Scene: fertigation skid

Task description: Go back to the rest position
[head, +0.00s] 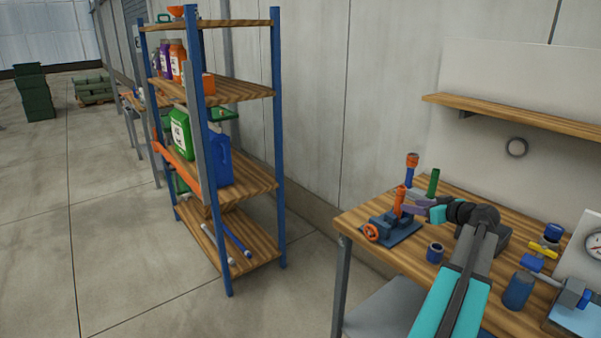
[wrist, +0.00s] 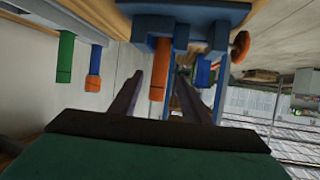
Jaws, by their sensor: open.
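My gripper (head: 410,208) is open at the workbench (head: 345,222), beside an upright orange cylinder (head: 399,200) that stands at a blue vise (head: 392,226) with an orange handwheel (head: 371,232). In the wrist view, where the scene appears upside down, my two fingers (wrist: 158,76) are spread. The orange cylinder (wrist: 158,72) shows between them, with the blue vise (wrist: 190,22) at the top. I cannot tell whether either finger touches the cylinder. No rest position is marked in view.
A green cylinder (head: 433,182) and an orange-topped blue one (head: 411,168) stand behind the vise. A wall shelf (head: 510,115) hangs above. A blue-framed rack (head: 278,150) stands left; floor between is clear.

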